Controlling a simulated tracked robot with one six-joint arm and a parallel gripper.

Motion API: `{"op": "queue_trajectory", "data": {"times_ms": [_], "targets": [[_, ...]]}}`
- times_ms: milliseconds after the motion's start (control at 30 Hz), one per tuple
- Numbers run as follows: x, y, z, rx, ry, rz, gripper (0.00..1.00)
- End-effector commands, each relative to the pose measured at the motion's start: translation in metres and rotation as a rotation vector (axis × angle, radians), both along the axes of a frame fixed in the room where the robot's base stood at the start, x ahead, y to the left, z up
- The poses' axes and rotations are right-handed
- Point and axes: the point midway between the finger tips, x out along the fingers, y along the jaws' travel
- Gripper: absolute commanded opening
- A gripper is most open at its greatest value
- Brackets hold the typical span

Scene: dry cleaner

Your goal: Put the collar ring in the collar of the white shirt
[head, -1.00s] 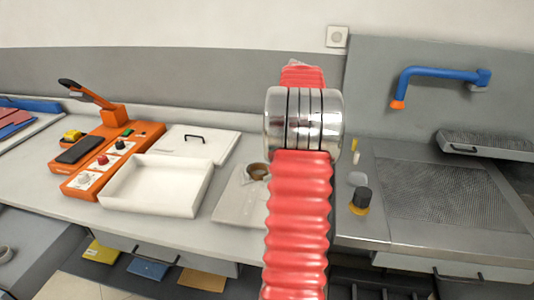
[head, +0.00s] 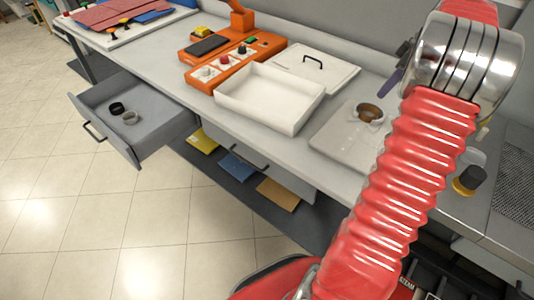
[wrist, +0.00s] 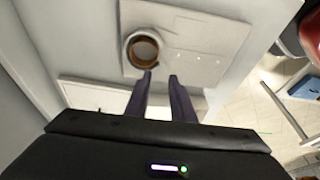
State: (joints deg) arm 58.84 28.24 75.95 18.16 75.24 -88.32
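The white shirt (head: 342,136) lies folded on the counter, its small buttons showing in the wrist view (wrist: 196,54). A brown ring (head: 370,113) is at the shirt's collar. In the wrist view, the brown ring (wrist: 130,51) appears to sit inside the white collar band, its rim showing around a pale centre. My gripper (wrist: 161,76) has two dark purple fingers, apart with nothing between them. Their tips point toward the collar from a short distance. In the head view my gripper (head: 395,75) is mostly hidden behind my red arm.
An open grey drawer (head: 163,128) holds a black ring (head: 116,108) and a grey ring (head: 130,118). A white tray (head: 262,112), a white lid with a handle (head: 330,76) and an orange control unit (head: 215,72) stand left of the shirt. A black-topped yellow item (head: 468,181) is at right.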

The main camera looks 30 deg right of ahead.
Motion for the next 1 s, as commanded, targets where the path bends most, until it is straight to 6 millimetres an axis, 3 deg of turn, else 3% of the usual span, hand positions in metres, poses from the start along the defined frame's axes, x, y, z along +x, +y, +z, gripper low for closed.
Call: {"op": "queue_trajectory", "data": {"times_ms": [300, 500, 767, 1000], "targets": [[0.034, 0.102, 0.041, -0.029, 0.025, -0.068, 0.22], [0.041, 0.172, 0.061, -0.048, 0.028, -0.122, 0.22], [0.034, 0.260, 0.078, -0.068, 0.014, -0.191, 0.22], [0.013, 0.333, 0.083, -0.076, -0.018, -0.253, 0.22]]}}
